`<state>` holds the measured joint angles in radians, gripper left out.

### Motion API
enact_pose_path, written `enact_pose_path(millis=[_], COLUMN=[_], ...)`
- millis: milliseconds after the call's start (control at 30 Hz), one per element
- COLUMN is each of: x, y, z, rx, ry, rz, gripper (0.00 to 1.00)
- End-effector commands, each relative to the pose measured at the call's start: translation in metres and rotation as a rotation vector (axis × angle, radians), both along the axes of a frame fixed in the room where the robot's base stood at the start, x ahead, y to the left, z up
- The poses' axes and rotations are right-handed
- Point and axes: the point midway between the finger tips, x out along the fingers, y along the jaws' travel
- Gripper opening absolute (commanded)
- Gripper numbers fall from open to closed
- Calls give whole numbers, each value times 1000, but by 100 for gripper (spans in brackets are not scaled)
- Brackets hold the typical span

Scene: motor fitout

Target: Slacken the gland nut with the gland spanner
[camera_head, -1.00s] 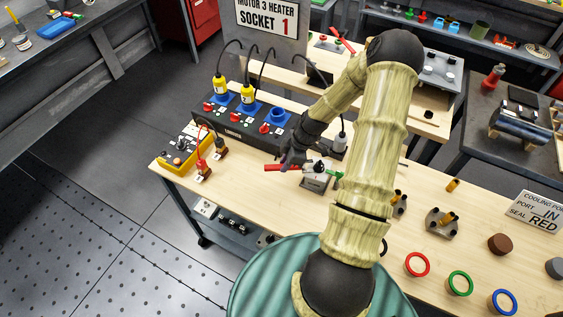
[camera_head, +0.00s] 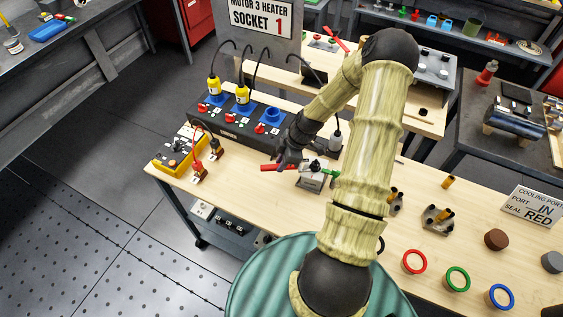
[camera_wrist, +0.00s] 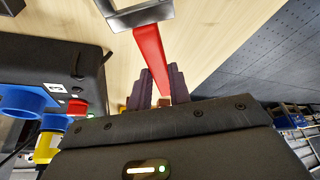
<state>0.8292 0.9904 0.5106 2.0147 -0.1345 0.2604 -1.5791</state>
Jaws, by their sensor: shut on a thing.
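The gland spanner has a red handle (camera_head: 271,168) and a grey metal head (camera_wrist: 140,14). My gripper (camera_wrist: 160,88) is shut on the red handle in the wrist view; the handle runs up from between the dark fingers to the head at the top edge. In the head view my gripper (camera_head: 288,158) is low over the bench, left of a small grey metal fixture (camera_head: 315,182) with a green lever (camera_head: 319,167). The gland nut cannot be made out clearly, and whether the spanner head sits around it cannot be told.
A black socket box (camera_head: 235,128) with blue sockets and yellow plugs stands behind my gripper. A grey-capped cable plug (camera_head: 335,142) stands close behind the fixture. A yellow box (camera_head: 178,150) is at the bench's left end. Coloured rings, including a red ring (camera_head: 414,261), lie at the right.

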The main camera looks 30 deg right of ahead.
Motion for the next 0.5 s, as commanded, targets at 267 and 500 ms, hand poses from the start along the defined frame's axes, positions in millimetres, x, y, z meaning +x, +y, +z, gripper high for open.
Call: enact_pose_path(millis=[267, 500], x=[0, -1], y=[0, -3], z=[0, 0], rx=[0, 1], ry=[0, 0], rz=[-1, -1], gripper=[0, 0])
